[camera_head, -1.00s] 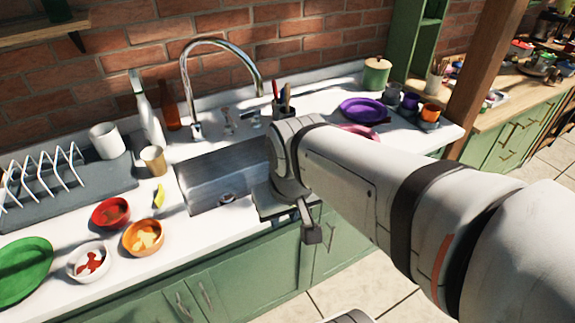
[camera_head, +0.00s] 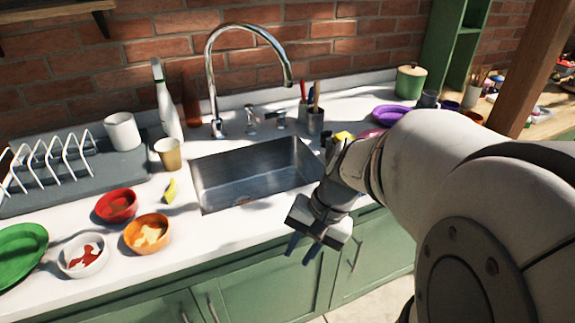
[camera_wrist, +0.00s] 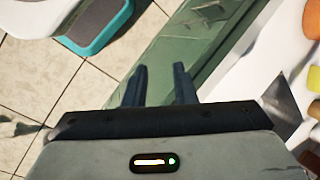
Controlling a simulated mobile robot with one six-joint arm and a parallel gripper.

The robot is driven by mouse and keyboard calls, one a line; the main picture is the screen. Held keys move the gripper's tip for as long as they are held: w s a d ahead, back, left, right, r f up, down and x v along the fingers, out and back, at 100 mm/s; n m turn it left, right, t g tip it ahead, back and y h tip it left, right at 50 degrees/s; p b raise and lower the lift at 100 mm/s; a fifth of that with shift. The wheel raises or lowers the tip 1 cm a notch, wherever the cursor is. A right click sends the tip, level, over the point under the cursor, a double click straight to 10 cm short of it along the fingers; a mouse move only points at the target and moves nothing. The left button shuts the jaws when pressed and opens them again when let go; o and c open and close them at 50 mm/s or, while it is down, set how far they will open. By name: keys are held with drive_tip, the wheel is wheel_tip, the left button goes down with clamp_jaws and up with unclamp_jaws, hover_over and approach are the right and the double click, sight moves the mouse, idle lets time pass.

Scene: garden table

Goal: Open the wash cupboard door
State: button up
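The green cupboard doors (camera_head: 270,285) run below the white counter, under the sink (camera_head: 255,172), and look shut. Bar handles show on the front, one at the lower left (camera_head: 212,306) and one to the right of my gripper (camera_head: 355,253). Which door is the wash cupboard's, I cannot tell for sure. My gripper (camera_head: 301,252) is at the counter's front edge, in front of the doors, with its fingers pointing down. In the wrist view its two fingers (camera_wrist: 160,70) stand apart with nothing between them, beside the green front (camera_wrist: 212,40).
Bowls, a red one (camera_head: 116,206) and an orange one (camera_head: 147,234), stand near the counter's front edge on the left. A tall faucet (camera_head: 212,85) rises behind the sink. A grey and teal object (camera_wrist: 98,28) is on the tiled floor in the wrist view.

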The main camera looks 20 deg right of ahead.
drive_tip(key=w+d+f+m+t+y+b, duration=0.35)
drive_tip(key=f+m+b, duration=0.3)
drive_tip(key=f, duration=0.25)
drive_tip(key=w+d+f+m+t+y+b, duration=0.25)
drive_tip(key=d+f+m+b, duration=0.2)
drive_tip(key=f+b, duration=0.4)
drive_tip(key=d+f+m+t+h+b, duration=0.3)
drive_tip(key=d+f+m+t+b, duration=0.35)
drive_tip(key=d, duration=0.35)
drive_tip(key=d+f+m+t+h+b, duration=0.2)
drive_tip(key=d+f+m+t+b, duration=0.3)
drive_tip(key=d+f+m, duration=0.4)
drive_tip(key=w+a+r+n+b, duration=0.1)
drive_tip(key=w+b, duration=0.1)
drive_tip(key=w, duration=0.5)
drive_tip(key=shift+r+b, duration=0.25)
drive_tip(key=shift+b, duration=0.05)
drive_tip(key=shift+w, duration=0.1)
drive_tip(key=shift+c, duration=0.3)
clamp_jaws()
